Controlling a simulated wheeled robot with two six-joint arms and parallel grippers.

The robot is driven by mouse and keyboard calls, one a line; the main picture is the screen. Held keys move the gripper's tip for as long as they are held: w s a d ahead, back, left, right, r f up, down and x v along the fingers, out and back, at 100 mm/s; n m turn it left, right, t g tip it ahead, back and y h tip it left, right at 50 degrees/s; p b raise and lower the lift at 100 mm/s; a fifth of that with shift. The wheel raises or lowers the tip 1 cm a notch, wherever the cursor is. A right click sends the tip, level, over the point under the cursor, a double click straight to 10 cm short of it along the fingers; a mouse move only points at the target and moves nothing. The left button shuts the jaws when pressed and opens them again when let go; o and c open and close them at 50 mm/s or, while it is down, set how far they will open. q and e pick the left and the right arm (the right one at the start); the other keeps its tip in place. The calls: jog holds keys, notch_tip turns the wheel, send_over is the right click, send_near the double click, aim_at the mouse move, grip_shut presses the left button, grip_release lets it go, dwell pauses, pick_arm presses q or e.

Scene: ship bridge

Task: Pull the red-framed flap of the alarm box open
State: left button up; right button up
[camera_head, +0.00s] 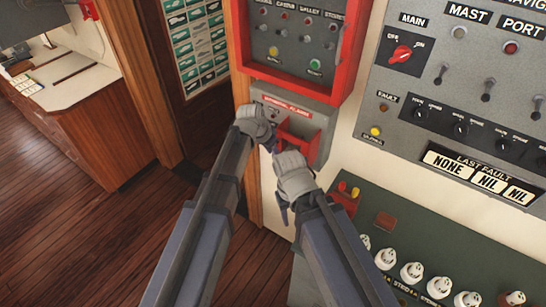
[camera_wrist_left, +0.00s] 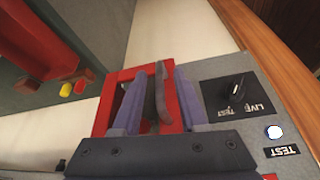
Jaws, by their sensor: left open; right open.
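The alarm box (camera_head: 322,115) is a grey wall box below a large red-framed panel. Its red-framed flap (camera_head: 301,135) faces me, partly covered by my grippers; it also shows in the left wrist view (camera_wrist_left: 111,92). In that view my left gripper (camera_wrist_left: 162,100) is open, its two purple fingers on either side of a dark grey upright tab (camera_wrist_left: 160,75) by the flap's red edge. I cannot tell whether they touch it. In the head view the left gripper (camera_head: 270,140) is at the flap's left side. My right gripper (camera_head: 284,207) is open and empty, just below the box.
A grey switch panel (camera_head: 460,90) is on the wall to the right. A green console (camera_head: 440,250) with several white knobs stands below it. A small red box (camera_head: 345,197) with red and yellow buttons is close to the right gripper. Open wooden floor (camera_head: 90,220) lies left.

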pick_arm(q)
jog(key=shift+c, duration=0.2)
grip_shut()
dwell(1.3)
